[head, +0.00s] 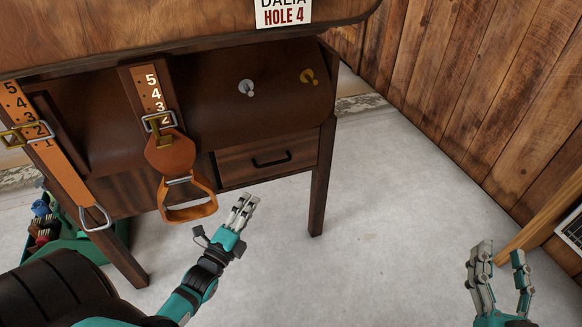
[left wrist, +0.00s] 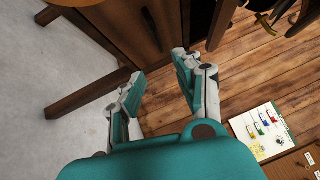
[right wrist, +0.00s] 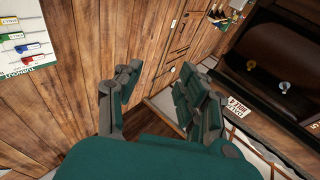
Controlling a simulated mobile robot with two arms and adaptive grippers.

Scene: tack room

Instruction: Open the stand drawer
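The wooden stand drawer (head: 240,167) is in the head view, below the brown leather part of the stand, on its right side. It looks closed, its front flush with the frame. Its dark bar handle (head: 271,161) is at the middle of the front. My left gripper (head: 223,216) is below and left of the handle in the head view, apart from it. Its fingers are spread and empty, as the left wrist view (left wrist: 160,78) also shows. My right gripper (head: 500,252) is far right of the stand, open and empty; the right wrist view shows its fingers apart (right wrist: 155,88).
A leather strap with a stirrup (head: 190,212) hangs just left of the drawer, close to my left gripper. Another strap (head: 50,160) hangs further left. The stand's front right leg (head: 320,190) is beside the drawer. The grey floor (head: 390,220) between my grippers is clear.

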